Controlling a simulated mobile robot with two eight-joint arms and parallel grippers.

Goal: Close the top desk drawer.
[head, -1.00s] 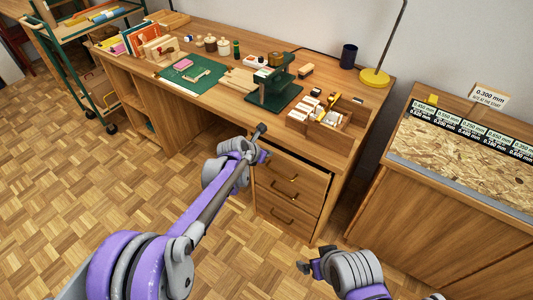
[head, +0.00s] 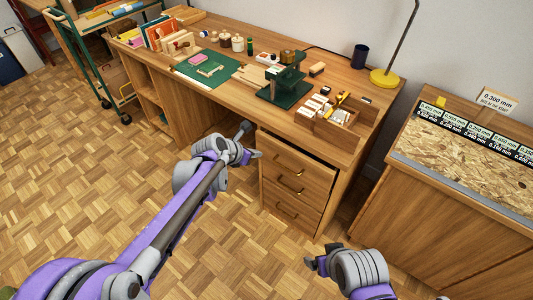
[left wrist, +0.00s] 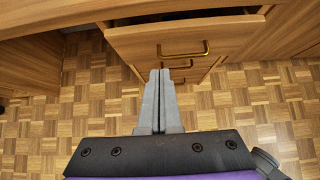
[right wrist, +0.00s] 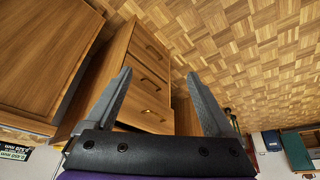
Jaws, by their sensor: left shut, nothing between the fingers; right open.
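The top desk drawer (head: 288,162) is a wooden front with a brass handle under the desk top. It stands partly open, with a dark gap above its front. It also shows in the left wrist view (left wrist: 140,43), its handle (left wrist: 183,53) right of the fingertips. My left gripper (head: 257,154) is shut and empty, at the drawer's left side; I cannot tell whether it touches the front. Its closed fingers show in the left wrist view (left wrist: 160,72). My right gripper (head: 309,262) is open and empty, low in front of the drawer unit.
Two lower drawers (head: 290,190) sit below and look shut. The desk top (head: 225,95) carries a green press, boxes, a mat and a lamp. A low wooden cabinet (head: 410,215) stands to the right. Parquet floor (head: 75,150) is clear at the left.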

